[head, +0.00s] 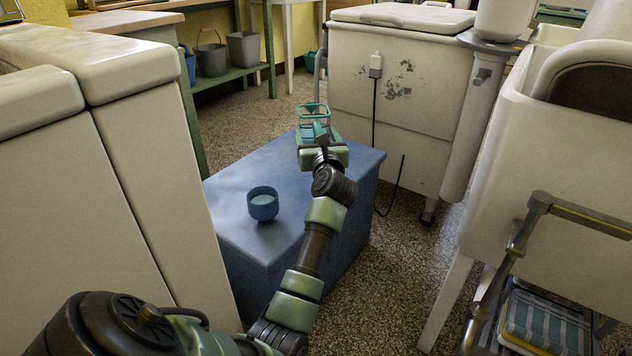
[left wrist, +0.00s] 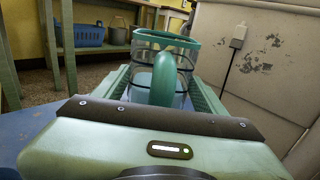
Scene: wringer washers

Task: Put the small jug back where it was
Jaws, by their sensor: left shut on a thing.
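The small jug (head: 313,108) is clear, with a teal rim and a teal handle. My left gripper (head: 320,142) is shut on it, over the far end of the blue chest. In the left wrist view the jug (left wrist: 164,78) stands upright between the two fingers of the left gripper (left wrist: 163,92), with its handle facing the camera. The gripper hides the jug's base in the head view, so I cannot tell whether it touches the chest top. My right gripper is not in view.
The blue chest (head: 236,222) has a blue cup (head: 263,206) on its near left part. White washers stand on the left (head: 130,170), at the back (head: 400,110) and on the right (head: 550,160). A green shelf (head: 228,78) with buckets stands behind. A cord hangs right of the chest.

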